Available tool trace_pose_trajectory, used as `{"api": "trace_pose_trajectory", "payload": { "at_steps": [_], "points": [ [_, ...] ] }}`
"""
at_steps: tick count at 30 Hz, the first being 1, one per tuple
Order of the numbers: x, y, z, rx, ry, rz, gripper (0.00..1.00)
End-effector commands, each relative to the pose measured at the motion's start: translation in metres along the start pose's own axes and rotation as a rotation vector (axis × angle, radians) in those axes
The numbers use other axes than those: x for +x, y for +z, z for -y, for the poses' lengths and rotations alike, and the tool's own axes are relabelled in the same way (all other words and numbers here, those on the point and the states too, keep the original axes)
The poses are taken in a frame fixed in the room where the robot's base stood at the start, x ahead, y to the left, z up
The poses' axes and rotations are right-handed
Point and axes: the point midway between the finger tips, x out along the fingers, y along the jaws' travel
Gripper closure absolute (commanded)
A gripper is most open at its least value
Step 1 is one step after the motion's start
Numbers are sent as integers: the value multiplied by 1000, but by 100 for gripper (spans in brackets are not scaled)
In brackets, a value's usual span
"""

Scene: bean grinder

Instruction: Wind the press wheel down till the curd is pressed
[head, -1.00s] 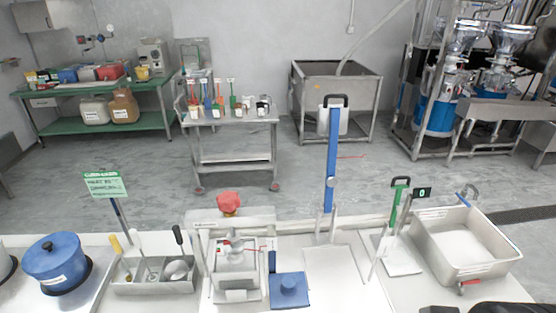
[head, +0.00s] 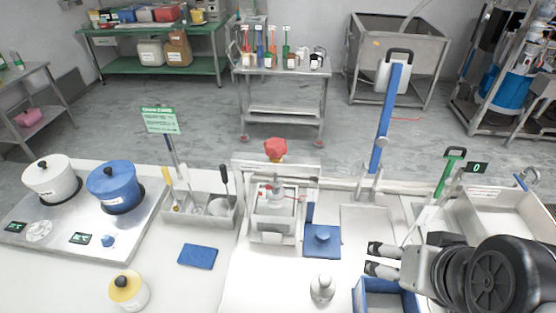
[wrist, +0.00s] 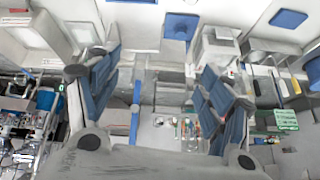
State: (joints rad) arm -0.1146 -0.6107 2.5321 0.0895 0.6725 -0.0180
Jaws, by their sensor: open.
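The curd press (head: 274,218) is a pale box-like frame with a steel screw part in its middle. It stands on the white bench, left of my gripper. A red lobed wheel (head: 275,149) on a yellow collar shows above it; how it joins the press is unclear. The inside of the press, and any curd, cannot be made out. In the wrist view, which looks upside down, the press (wrist: 217,45) is partly behind a finger. My gripper (head: 373,258) is open and empty at the right, apart from the press, fingers pointing left. Its blue-padded fingers spread wide in the wrist view (wrist: 160,72).
A blue plate with a knob (head: 322,240) lies right of the press. A blue box (head: 384,298) is below my gripper. A tall blue lever (head: 388,118) and green-handled tool (head: 447,175) stand behind. Left are a tool tray (head: 200,212) and blue pot (head: 113,187).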

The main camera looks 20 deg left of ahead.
Motion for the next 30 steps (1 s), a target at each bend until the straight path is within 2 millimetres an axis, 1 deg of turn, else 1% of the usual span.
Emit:
{"api": "trace_pose_trajectory", "payload": {
  "at_steps": [1,2,3,5,6,8,9,12,14,16,18,21,24,26,30],
  "points": [
    [19,-17,21,-22,-47,-36,27],
    [30,-30,34,-30,-74,-71,27],
    [43,-46,52,-38,-108,-119,27],
    [61,-68,79,-44,-151,-190,27],
    [73,-80,96,-43,-175,-236,27],
    [90,-96,120,-42,-201,-306,27],
    [100,-104,136,-40,-214,-352,27],
    [125,-118,172,-35,-226,-468,27],
    [138,-121,191,-36,-222,-539,27],
    [150,-121,211,-44,-207,-624,27],
    [159,-116,228,-58,-185,-711,27],
    [164,-106,246,-88,-151,-828,27],
    [164,-96,257,-116,-122,-920,27],
    [162,-92,261,-129,-109,-962,27],
    [159,-89,265,-142,-94,-1012,27]
  ]
}}
